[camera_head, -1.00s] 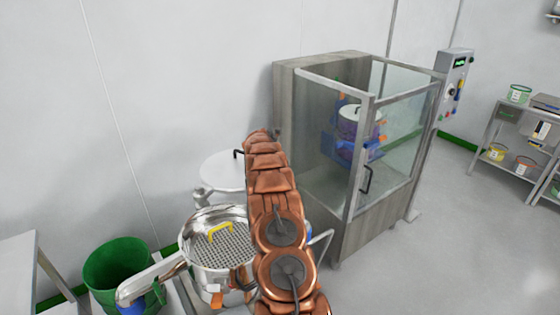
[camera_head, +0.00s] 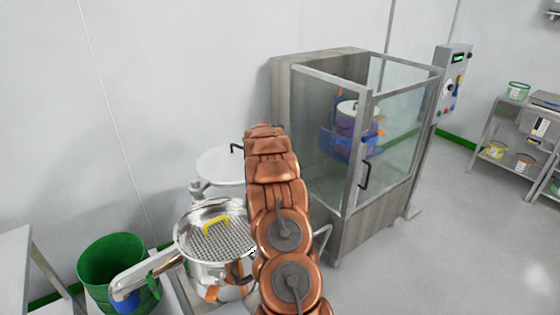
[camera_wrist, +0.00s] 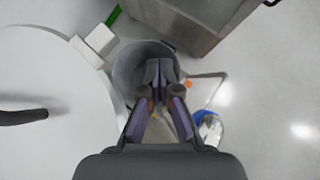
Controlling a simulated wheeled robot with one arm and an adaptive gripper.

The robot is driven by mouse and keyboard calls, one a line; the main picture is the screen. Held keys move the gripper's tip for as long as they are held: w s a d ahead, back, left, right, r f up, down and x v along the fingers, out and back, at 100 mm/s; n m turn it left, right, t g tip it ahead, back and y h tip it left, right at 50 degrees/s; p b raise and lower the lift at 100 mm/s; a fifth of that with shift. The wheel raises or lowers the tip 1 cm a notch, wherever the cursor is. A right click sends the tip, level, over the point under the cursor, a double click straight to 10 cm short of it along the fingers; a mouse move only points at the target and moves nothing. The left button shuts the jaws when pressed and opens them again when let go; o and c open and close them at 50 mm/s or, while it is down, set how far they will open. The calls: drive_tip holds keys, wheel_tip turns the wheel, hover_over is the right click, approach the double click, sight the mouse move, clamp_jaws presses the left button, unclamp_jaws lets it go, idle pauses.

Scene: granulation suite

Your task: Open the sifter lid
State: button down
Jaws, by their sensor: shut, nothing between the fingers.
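A round white lid (camera_head: 222,165) with a black handle lies behind a steel sieve pan (camera_head: 213,240), partly covered by my arm. The pan has a perforated plate with a yellow handle (camera_head: 215,223). In the wrist view the lid (camera_wrist: 45,110) fills the left side, its dark handle at the left edge and a pale block (camera_wrist: 95,42) at its rim. My gripper (camera_wrist: 163,70) is shut and empty, to the right of the lid and apart from its handle. It is hidden in the head view. I cannot tell whether the lid covers a vessel.
A glass-sided cabinet (camera_head: 345,215) stands to the right, with a lidded container inside. A green bin (camera_head: 112,262) stands at the lower left beside a pale table (camera_head: 20,240). A shelf rack (camera_head: 490,130) is at far right. The floor right of the cabinet is clear.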

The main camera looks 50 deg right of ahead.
drive_tip(key=s+a+r+b, duration=0.2)
drive_tip(key=s+a+r, duration=0.1)
drive_tip(key=s+r, duration=0.2)
drive_tip(key=shift+s+r+b, duration=0.3)
drive_tip(key=shift+r, duration=0.5)
drive_tip(key=s+a+r+m+y, duration=0.15)
drive_tip(key=a+m, duration=0.25)
drive_tip(key=a, duration=0.8)
drive_tip(key=s+a+r+m+g+y, duration=0.1)
drive_tip(key=s+a+r+m, duration=0.15)
drive_tip(key=a, duration=0.85)
drive_tip(key=s+a+r+m+y, duration=0.15)
drive_tip(key=a+m, duration=0.25)
drive_tip(key=a, duration=0.8)
drive_tip(key=s+a+f+m+g+y, duration=0.1)
drive_tip(key=s+a+m, duration=0.4)
drive_tip(key=s+a, duration=0.8)
drive_tip(key=s+a+f+m+g+y, duration=0.1)
drive_tip(key=s+a+m, duration=0.5)
drive_tip(key=s+a, duration=0.7)
drive_tip(key=s+g+y, duration=0.1)
drive_tip(key=s+y, duration=0.1)
drive_tip(key=shift+a+g+y, duration=0.3)
drive_tip(key=shift+a, duration=0.1)
